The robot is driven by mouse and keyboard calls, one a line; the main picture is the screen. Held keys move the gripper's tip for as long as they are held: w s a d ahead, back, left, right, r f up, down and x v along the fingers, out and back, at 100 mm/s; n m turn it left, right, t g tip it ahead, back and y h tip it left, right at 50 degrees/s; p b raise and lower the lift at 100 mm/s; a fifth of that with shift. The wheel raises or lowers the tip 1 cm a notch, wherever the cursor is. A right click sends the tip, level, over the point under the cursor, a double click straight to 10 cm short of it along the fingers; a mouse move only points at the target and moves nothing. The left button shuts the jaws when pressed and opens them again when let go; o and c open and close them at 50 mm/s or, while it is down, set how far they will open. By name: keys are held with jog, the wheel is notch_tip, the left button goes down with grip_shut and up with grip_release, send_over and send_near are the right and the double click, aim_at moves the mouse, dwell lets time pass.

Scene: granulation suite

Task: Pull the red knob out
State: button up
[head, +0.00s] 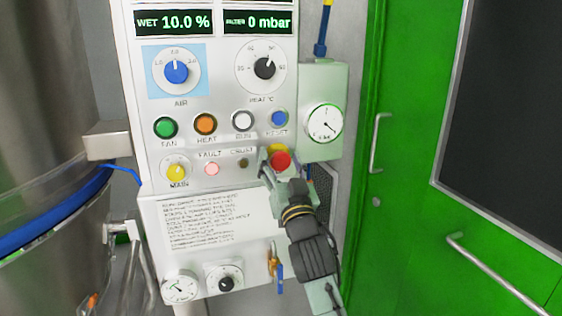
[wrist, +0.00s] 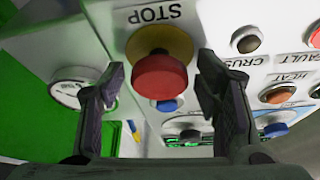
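The red knob (head: 280,160) is a round red mushroom button on a yellow base, low on the right of the white control panel. In the wrist view the red knob (wrist: 159,77) is upside down under the word STOP. My gripper (head: 283,172) is at the knob in the head view, partly covering its surroundings. In the wrist view my gripper (wrist: 162,80) is open, with one finger on each side of the knob. Gaps show between the fingers and the knob, so it appears not gripped.
The white control panel (head: 200,222) carries several coloured buttons, with a blue reset button (head: 279,118) just above the knob. A gauge box (head: 323,124) stands close on the right. A green door (head: 400,215) is farther right and a steel vessel (head: 45,120) is left.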

grip_shut()
dwell(0.5)
